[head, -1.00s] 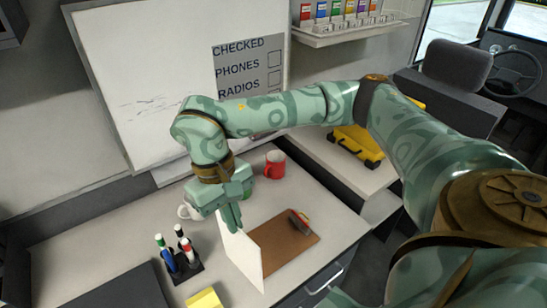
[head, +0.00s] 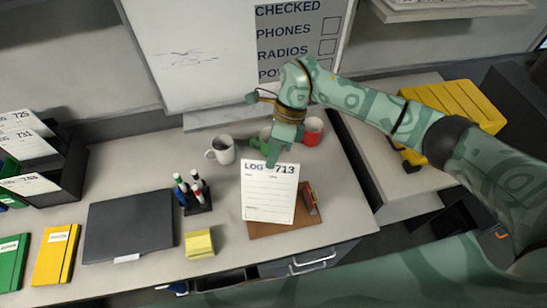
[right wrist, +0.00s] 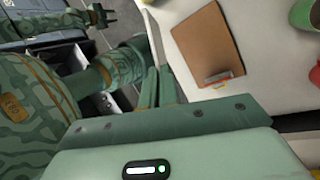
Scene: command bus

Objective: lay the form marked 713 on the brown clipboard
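The white form marked 713 (head: 270,196) faces me in the head view, its printed side showing. My right gripper (head: 273,163) is shut on its top edge. The brown clipboard (head: 285,229) lies on the counter behind and below the form, which hides much of it; I cannot tell whether they touch. The clipboard's metal clip (head: 309,198) is at its right side. In the right wrist view the clipboard (right wrist: 207,42) lies bare beyond my right gripper's fingers (right wrist: 158,88). My left gripper (right wrist: 99,15) shows small there, apparently open and empty.
A pen holder (head: 197,198), yellow notes (head: 199,243) and a dark folder (head: 130,226) are left of the clipboard. A white mug (head: 221,149), green mug (head: 262,139) and red mug (head: 312,131) stand behind. More forms stand in a black rack (head: 70,170) at far left.

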